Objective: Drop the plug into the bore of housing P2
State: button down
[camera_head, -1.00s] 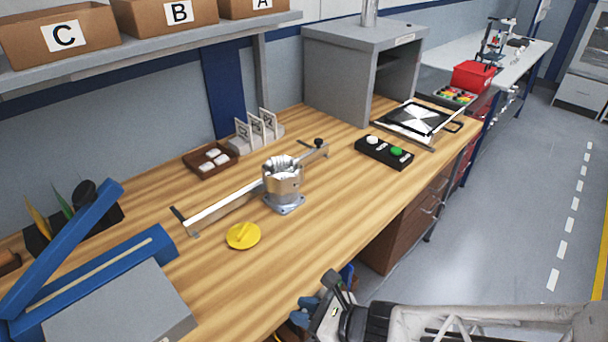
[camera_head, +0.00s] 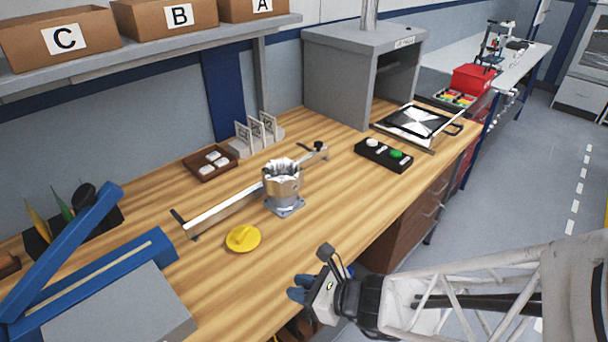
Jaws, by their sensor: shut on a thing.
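A silver machined housing (camera_head: 283,188) stands upright on a square flanged foot on the wooden bench. Its top is open with a notched rim, and I cannot read a P2 mark on it. My gripper (camera_head: 298,289), with blue fingertips, is at the bench's front edge, below and slightly right of the housing in the picture and well apart from it. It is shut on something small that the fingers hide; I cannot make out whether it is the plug. A yellow disc with a raised grip (camera_head: 243,238) lies on the bench, left of and nearer than the housing.
A metal bar (camera_head: 225,205) lies behind the housing. A brown tray of white pieces (camera_head: 204,171), a card stand (camera_head: 245,147) and a black button box (camera_head: 383,154) are farther back. A blue frame (camera_head: 150,250) fills the left front. The bench between gripper and housing is clear.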

notch_tip(320, 180, up, 12)
send_over(288, 161)
jog(key=s, duration=0.4)
jog(key=shift+d+r, duration=0.1)
jog(key=shift+d, duration=0.1)
jog(key=shift+f, duration=0.2)
jog(key=shift+f, duration=2.85)
jog(key=c, duration=0.9)
grip_release()
jog(key=v, duration=0.7)
jog(key=shift+s+d+r, duration=0.2)
jog(key=shift+d, duration=0.1)
